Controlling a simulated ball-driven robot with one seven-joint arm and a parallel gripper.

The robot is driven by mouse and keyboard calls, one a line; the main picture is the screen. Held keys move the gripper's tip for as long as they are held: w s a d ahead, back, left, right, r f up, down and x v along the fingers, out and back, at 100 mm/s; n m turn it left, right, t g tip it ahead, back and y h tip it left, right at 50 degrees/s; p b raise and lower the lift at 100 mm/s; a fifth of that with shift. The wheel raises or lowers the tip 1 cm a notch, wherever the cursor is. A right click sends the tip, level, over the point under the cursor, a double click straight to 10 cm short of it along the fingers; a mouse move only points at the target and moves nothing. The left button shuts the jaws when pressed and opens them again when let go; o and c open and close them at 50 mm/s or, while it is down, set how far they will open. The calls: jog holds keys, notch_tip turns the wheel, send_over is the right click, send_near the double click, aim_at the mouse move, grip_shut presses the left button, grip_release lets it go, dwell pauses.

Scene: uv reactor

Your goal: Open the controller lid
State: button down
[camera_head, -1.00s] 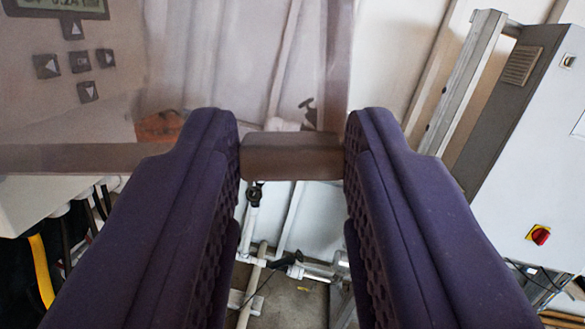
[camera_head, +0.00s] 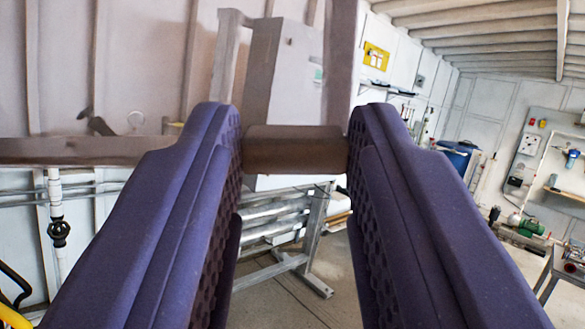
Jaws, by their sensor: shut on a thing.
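The controller lid is a clear pane in a brownish frame (camera_head: 90,151). Its lower bar runs in from the left edge and its side bar (camera_head: 340,65) rises at upper middle. A brown tab (camera_head: 294,155) sits at the corner between these bars. My gripper (camera_head: 296,135), with two purple padded fingers, is shut on this tab, one finger on each side. The controller's screen and buttons are out of view, and so is the hinge. The fingers hide part of the lower bar.
A grey cabinet (camera_head: 290,75) shows through and behind the pane, on a metal stand (camera_head: 315,240). A blue barrel (camera_head: 455,158), a green pump (camera_head: 530,226) and a bench (camera_head: 560,275) stand far right. Pipes run along the left wall. Open floor lies below centre.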

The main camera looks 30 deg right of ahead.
jog(key=shift+s+a+f+m+g+h, duration=0.1)
jog(key=shift+s+a+m+g+h, duration=0.1)
jog(key=shift+s+a+m+h, duration=0.35)
jog(key=shift+s+a+f+m+g+h, duration=0.1)
jog(key=shift+a+m+g+h, duration=0.15)
jog(key=shift+h, duration=0.5)
jog(key=shift+a+r, duration=0.1)
jog(key=c, duration=0.8)
grip_release()
jog(key=shift+o, duration=0.2)
jog(key=s+a+f, duration=0.1)
jog(key=s+a, duration=0.7)
jog(key=s, duration=0.4)
jog(key=shift+s+f, duration=0.2)
jog(key=shift+s, duration=0.15)
